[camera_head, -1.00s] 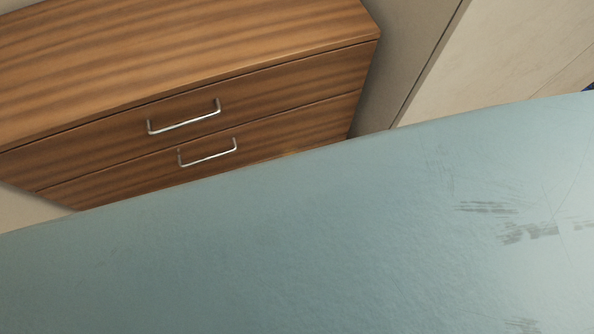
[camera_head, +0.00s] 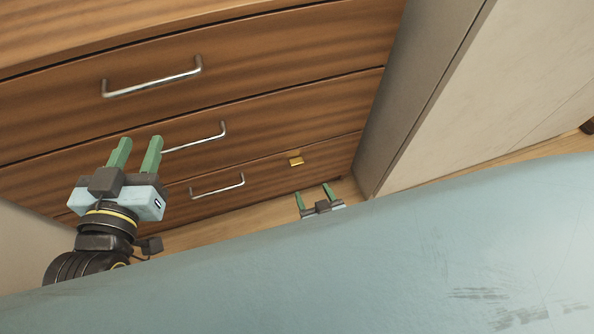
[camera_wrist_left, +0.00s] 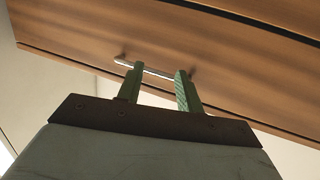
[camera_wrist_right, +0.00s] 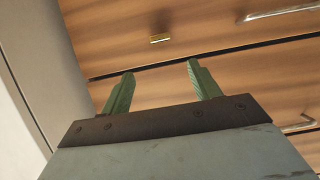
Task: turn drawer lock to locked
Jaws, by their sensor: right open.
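The drawer lock is a small gold piece (camera_head: 296,161) on the right part of the bottom drawer front (camera_head: 270,178). It also shows in the right wrist view (camera_wrist_right: 160,39), above the fingertips, as a short sideways bar; its marking is too small to read. My right gripper (camera_head: 312,190) is open and empty, below and slightly right of the lock, apart from it. My left gripper (camera_head: 140,142) is open and raised at the left, before the drawers. In the left wrist view its fingertips overlap a metal handle (camera_wrist_left: 157,72); I cannot tell whether they touch it.
Metal handles (camera_head: 152,84) run across the stacked wooden drawers, which look shut. A pale panel (camera_head: 460,110) stands right of the cabinet. A large blue-grey surface (camera_head: 330,270) fills the lower head view and hides most of my right arm. Some wooden floor (camera_head: 240,222) shows below the drawers.

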